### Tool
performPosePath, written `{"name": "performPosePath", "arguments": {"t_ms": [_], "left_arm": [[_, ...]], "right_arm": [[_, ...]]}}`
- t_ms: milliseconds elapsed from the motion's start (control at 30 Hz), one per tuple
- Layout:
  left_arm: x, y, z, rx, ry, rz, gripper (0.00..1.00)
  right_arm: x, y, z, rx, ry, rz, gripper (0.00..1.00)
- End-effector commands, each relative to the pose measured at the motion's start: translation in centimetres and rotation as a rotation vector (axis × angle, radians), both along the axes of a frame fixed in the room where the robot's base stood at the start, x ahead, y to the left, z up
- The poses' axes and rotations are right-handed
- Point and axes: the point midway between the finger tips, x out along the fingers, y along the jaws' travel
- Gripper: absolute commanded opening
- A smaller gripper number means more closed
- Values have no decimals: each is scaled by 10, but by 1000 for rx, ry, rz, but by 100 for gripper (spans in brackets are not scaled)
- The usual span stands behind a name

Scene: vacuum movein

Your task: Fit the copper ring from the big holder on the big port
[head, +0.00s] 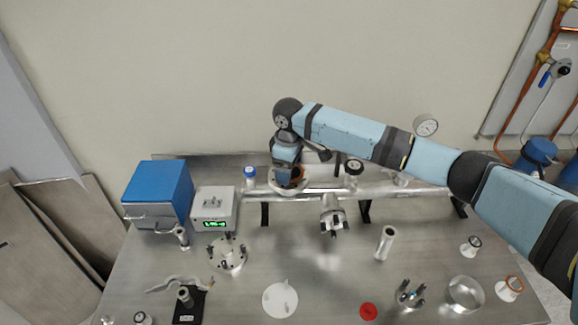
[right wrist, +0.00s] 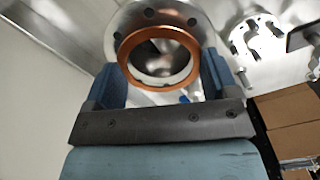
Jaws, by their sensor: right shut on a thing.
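My right gripper (right wrist: 160,85) is shut on a copper ring (right wrist: 128,46), with one finger on each side of it. Behind the ring, in the right wrist view, is the big port's metal flange (right wrist: 112,24) with bolt holes around its round opening. The ring overlaps the opening; whether it touches the flange I cannot tell. In the head view my right gripper (head: 288,178) is at the left part of the metal pipe, largely hiding the port (head: 276,188). A pale holder with a copper-coloured rim (head: 508,289) stands at the table's front right. My left gripper is not in view.
A clamped fitting (head: 333,216) projects from the pipe just right of my gripper. A blue box (head: 158,190) and a display unit (head: 214,207) stand at left. A round flange (head: 227,254), white disc (head: 280,300) and upright tube (head: 385,243) stand on the metal table (head: 310,270).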

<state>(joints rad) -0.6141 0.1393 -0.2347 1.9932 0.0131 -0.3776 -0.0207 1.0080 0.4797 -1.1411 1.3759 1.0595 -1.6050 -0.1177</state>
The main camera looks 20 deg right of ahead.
Motion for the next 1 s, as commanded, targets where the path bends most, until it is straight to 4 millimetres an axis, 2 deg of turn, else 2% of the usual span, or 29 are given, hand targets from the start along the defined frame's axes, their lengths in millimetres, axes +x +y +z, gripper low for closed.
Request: {"name": "performPosePath", "arguments": {"t_ms": [1000], "left_arm": [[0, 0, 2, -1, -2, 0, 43]], "right_arm": [[0, 0, -11, -1, 1, 0, 63]]}}
